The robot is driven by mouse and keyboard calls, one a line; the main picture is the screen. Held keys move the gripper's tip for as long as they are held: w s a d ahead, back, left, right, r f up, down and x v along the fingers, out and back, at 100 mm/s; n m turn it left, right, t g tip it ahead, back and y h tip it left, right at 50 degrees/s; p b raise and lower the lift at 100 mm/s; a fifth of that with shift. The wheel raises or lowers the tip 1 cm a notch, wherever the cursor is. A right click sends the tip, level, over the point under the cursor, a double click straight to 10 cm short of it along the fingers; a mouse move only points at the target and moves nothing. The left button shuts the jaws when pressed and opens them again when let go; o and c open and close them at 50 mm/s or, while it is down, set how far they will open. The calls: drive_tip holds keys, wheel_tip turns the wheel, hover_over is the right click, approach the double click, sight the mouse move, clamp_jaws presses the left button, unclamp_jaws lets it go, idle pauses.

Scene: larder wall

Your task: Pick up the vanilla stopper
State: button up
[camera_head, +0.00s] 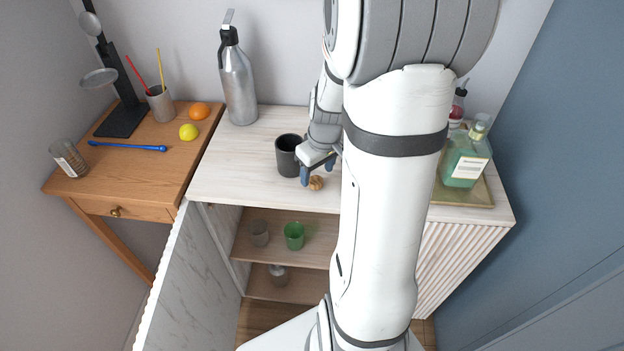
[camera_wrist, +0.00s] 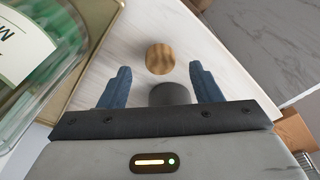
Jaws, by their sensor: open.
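A small round wooden piece, which looks like the stopper (camera_head: 316,183), sits on the pale worktop near its front edge. In the wrist view the stopper (camera_wrist: 160,58) shows as a brown wood-grained disc just beyond the fingertips, roughly centred between them. My gripper (camera_head: 318,171) is open, its blue fingers apart and low over the worktop beside the stopper. In the wrist view my gripper (camera_wrist: 160,72) has nothing clasped between its fingers. A dark grey rounded shape (camera_wrist: 170,95) shows between the fingers; I cannot tell what it is.
A dark mug (camera_head: 288,156) stands close left of my gripper. A metal bottle (camera_head: 238,88) stands behind at left. A green labelled bottle (camera_head: 464,160) stands on a tray (camera_head: 483,195) at right. The marble cabinet door (camera_head: 178,275) stands open below, showing a green cup (camera_head: 294,236).

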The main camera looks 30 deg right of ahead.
sight(316, 184)
drive_tip(key=shift+w+f, duration=0.2)
drive_tip(key=shift+f, duration=1.1)
drive_tip(key=shift+c, duration=0.2)
drive_tip(key=c, duration=1)
